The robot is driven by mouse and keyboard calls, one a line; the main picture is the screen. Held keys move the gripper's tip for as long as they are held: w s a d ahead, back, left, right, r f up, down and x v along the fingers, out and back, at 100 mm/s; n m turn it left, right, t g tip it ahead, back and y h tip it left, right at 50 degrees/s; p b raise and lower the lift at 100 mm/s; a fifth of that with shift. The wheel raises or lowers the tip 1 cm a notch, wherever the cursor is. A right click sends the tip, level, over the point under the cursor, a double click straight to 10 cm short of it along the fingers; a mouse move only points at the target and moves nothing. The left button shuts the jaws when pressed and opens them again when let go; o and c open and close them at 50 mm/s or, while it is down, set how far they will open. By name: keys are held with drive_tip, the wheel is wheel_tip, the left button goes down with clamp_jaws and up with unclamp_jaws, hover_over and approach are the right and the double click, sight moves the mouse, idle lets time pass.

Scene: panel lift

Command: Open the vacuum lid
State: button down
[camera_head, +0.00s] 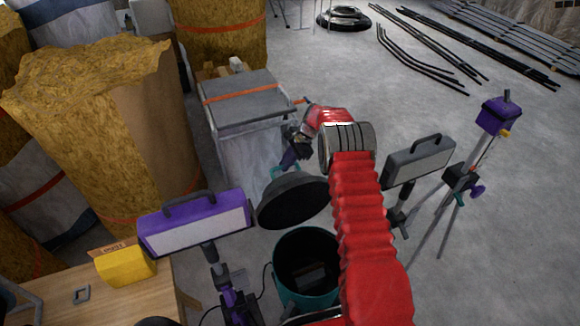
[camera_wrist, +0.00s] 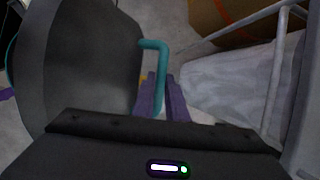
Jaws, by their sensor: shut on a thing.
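The vacuum lid (camera_head: 292,198) is a dark grey dome, tilted and raised above the teal vacuum canister (camera_head: 280,283). The canister's mouth is uncovered and its dark inside shows. My gripper (camera_head: 287,163) is at the far upper side of the lid, at the end of my red arm. In the wrist view its purple fingers (camera_wrist: 161,103) are shut on the lid's teal handle (camera_wrist: 155,48). The lid also fills the left of the wrist view (camera_wrist: 85,60). The fingertips are partly hidden in the head view.
A purple work lamp (camera_head: 195,222) stands left of the canister, and a grey lamp (camera_head: 420,160) stands to the right. A grey wrapped bin (camera_head: 245,100) is behind the lid. A wooden table (camera_head: 75,290) is at lower left.

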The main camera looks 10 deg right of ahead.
drive_tip(key=shift+w+f, duration=0.15)
drive_tip(key=shift+w, duration=1.1)
drive_tip(key=c, duration=2.1)
unclamp_jaws()
drive_tip(key=o, duration=0.3)
drive_tip(key=shift+s+a+f, duration=0.1)
drive_tip(key=shift+o, duration=0.2)
drive_tip(key=shift+s+f, duration=0.2)
drive_tip(key=shift+f, duration=0.05)
drive_tip(key=shift+a, duration=0.1)
drive_tip(key=shift+s, duration=0.1)
